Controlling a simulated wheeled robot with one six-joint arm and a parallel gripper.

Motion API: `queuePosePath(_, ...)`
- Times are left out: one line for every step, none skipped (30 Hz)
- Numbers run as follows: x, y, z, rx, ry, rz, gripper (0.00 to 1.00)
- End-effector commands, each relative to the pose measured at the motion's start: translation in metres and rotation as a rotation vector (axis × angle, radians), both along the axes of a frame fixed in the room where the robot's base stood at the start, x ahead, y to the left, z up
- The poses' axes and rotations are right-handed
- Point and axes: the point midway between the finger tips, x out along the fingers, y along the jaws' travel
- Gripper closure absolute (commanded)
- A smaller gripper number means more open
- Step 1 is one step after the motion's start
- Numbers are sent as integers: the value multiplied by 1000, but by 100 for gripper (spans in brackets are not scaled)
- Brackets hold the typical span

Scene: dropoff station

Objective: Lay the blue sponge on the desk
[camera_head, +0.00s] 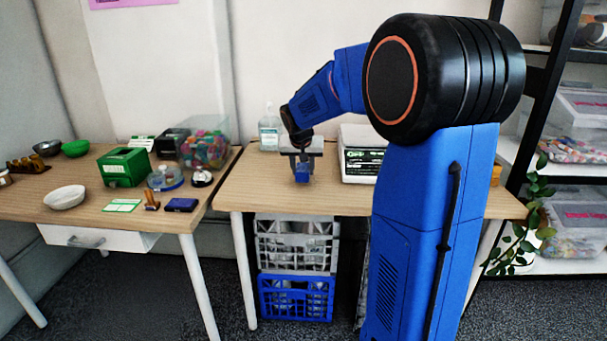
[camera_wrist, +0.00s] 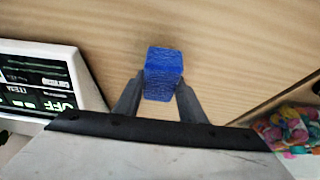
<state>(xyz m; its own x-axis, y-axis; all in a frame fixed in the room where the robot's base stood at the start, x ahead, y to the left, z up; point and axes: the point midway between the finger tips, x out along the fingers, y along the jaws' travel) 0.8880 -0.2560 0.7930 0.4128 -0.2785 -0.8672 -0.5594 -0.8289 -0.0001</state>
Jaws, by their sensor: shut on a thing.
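My gripper (camera_wrist: 160,95) is shut on the blue sponge (camera_wrist: 164,66), which sits between the two fingertips in the wrist view. In the head view my gripper (camera_head: 301,162) points down over the right desk (camera_head: 250,190), and the sponge (camera_head: 302,174) shows below it as a small blue block. The sponge is at or just above the wooden top; I cannot tell if it touches. The wood around it is bare.
A scale with a dark display (camera_head: 362,158) stands right of my gripper. A sanitizer bottle (camera_head: 269,130) stands behind left. A bin of colourful pieces (camera_head: 206,145) is on the left table (camera_head: 85,200). Crates (camera_head: 296,297) sit underneath. The desk's front left is clear.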

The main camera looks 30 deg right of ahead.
Motion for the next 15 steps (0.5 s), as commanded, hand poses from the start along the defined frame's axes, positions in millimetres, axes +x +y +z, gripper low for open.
queuePosePath(-1, 0, -8, 2, 4, 0, 81)
queuePosePath(-1, 0, -12, 1, 3, 0, 81)
queuePosePath(0, 0, -15, 1, 1, 0, 81)
queuePosePath(0, 0, -17, 0, 1, 0, 81)
queuePosePath(0, 0, -18, 0, 1, 0, 81)
queuePosePath(0, 0, -19, 0, 0, 0, 81)
queuePosePath(0, 0, -19, 0, 0, 0, 81)
queuePosePath(0, 0, -19, 0, 0, 0, 81)
queuePosePath(0, 0, -19, 0, 0, 0, 81)
queuePosePath(0, 0, -19, 0, 0, 0, 81)
queuePosePath(0, 0, -19, 0, 0, 0, 81)
queuePosePath(0, 0, -19, 0, 0, 0, 81)
queuePosePath(0, 0, -19, 0, 0, 0, 81)
queuePosePath(0, 0, -20, 0, 1, 0, 81)
queuePosePath(0, 0, -21, 0, 1, 0, 81)
